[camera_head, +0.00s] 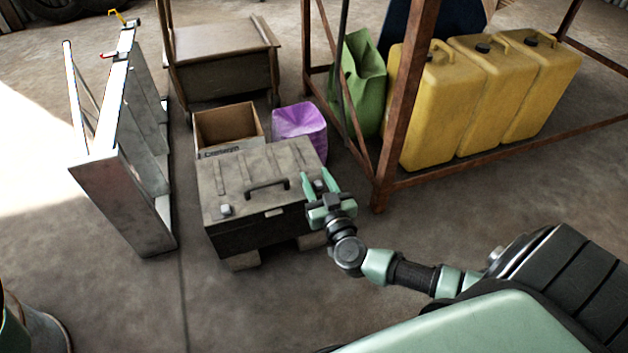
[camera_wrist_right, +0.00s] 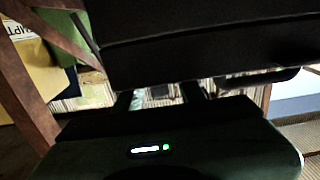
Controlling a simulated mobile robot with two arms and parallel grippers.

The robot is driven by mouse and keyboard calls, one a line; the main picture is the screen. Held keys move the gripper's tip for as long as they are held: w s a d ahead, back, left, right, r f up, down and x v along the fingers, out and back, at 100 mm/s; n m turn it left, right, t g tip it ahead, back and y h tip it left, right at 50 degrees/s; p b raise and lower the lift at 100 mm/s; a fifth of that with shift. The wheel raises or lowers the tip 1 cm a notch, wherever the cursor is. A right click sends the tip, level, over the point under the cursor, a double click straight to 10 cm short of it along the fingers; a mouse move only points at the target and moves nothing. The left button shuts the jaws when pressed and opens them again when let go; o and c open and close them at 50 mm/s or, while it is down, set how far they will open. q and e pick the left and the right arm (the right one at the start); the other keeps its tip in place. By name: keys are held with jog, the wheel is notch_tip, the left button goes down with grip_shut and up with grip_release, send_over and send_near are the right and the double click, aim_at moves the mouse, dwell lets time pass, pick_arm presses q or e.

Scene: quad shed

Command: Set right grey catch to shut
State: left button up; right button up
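A dark grey toolbox (camera_head: 240,185) with a closed lid stands in the middle of the head view. A black handle (camera_head: 266,187) lies on its lid. A left grey catch (camera_head: 226,210) shows at the front left of the lid. The right grey catch (camera_head: 319,186) shows small at the front right, between my fingers; its position is too small to tell. My right gripper (camera_head: 317,178) is open, its green fingers apart at the lid's front right corner. In the right wrist view the fingers (camera_wrist_right: 157,98) show dimly below a dark mass. My left gripper is not in view.
A cardboard box (camera_head: 228,127) and a purple bag (camera_head: 300,131) stand behind the toolbox. A rusty metal frame (camera_head: 392,140) with yellow canisters (camera_head: 440,105) is at the right. A metal ladder-like stand (camera_head: 125,195) is at the left. The floor in front is clear.

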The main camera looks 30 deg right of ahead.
jog(key=shift+w+d, duration=0.15)
jog(key=shift+w, duration=0.4)
jog(key=shift+c, duration=0.3)
grip_shut()
dwell(0.8)
